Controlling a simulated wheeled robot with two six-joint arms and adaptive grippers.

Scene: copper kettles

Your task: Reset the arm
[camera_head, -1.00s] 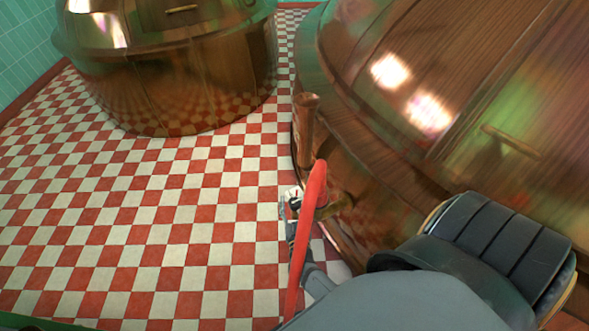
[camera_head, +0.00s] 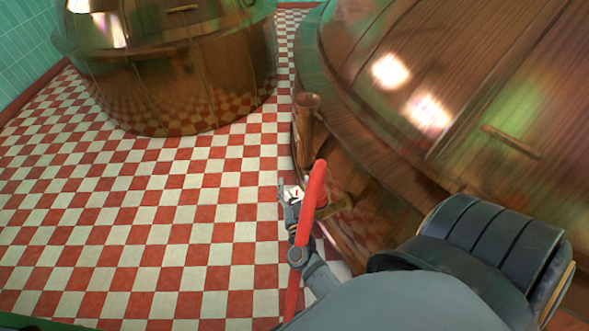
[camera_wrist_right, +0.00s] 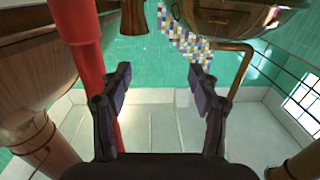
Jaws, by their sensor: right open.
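My right gripper (camera_head: 286,194) is small in the head view, near the side of the large copper kettle (camera_head: 345,170) and beside a red hose (camera_head: 312,205). In the right wrist view, my right gripper (camera_wrist_right: 163,85) has its two dark fingers spread apart with nothing between them. The red hose (camera_wrist_right: 88,65) runs close along the left finger there; I cannot tell whether they touch. My right arm reaches in from the lower right of the head view. My left gripper is not in view.
A second copper kettle (camera_head: 180,85) stands at the upper left. A copper pipe (camera_head: 305,125) rises beside the near kettle. The red and white checkered floor (camera_head: 120,220) is clear. The wrist view shows a bent copper pipe (camera_wrist_right: 241,70) at right and a window (camera_wrist_right: 300,105).

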